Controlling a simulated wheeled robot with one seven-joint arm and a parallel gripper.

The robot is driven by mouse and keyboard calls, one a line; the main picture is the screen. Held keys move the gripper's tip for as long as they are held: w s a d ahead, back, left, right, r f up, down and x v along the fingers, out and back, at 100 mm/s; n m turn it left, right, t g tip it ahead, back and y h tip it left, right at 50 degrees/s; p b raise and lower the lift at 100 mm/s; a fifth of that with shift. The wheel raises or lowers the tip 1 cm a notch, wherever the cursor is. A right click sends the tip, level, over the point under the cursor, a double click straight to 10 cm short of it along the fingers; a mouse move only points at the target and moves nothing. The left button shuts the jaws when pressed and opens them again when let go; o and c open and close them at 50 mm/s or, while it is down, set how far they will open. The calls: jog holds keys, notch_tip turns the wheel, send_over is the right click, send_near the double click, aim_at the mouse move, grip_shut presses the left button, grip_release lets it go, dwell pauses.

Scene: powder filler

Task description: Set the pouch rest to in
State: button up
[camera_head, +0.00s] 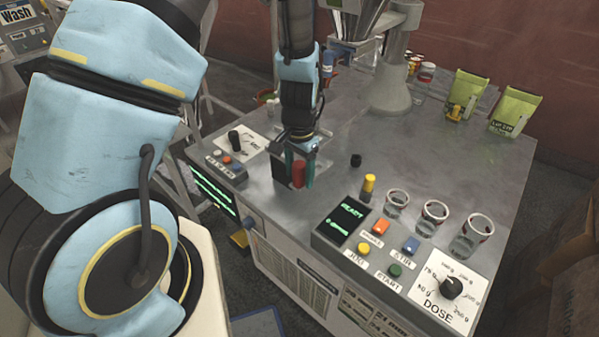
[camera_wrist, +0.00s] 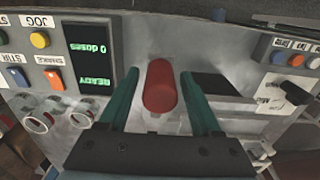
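A red rounded handle (camera_wrist: 160,86) stands between the two teal fingers of my gripper (camera_wrist: 158,78) in the wrist view, with a visible gap on both sides. The red handle (camera_head: 299,173) also shows in the head view, beside a black block or opening in the machine top. My gripper (camera_head: 300,176) points down around it there, open and not closed on it. No label reading "pouch rest" is legible, so I cannot tell for certain that this handle belongs to it. The handle's base is partly hidden in the head view.
A black lever (camera_head: 235,140) with a label card stands to the left. The display (camera_head: 346,219) reads READY, with several buttons beside it. Glasses (camera_head: 434,215) and a dose dial (camera_head: 451,287) are at the right. Green pouches (camera_head: 514,110) stand at the back. The middle top is mostly clear.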

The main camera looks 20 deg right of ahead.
grip_shut()
dwell(0.3)
dwell(0.9)
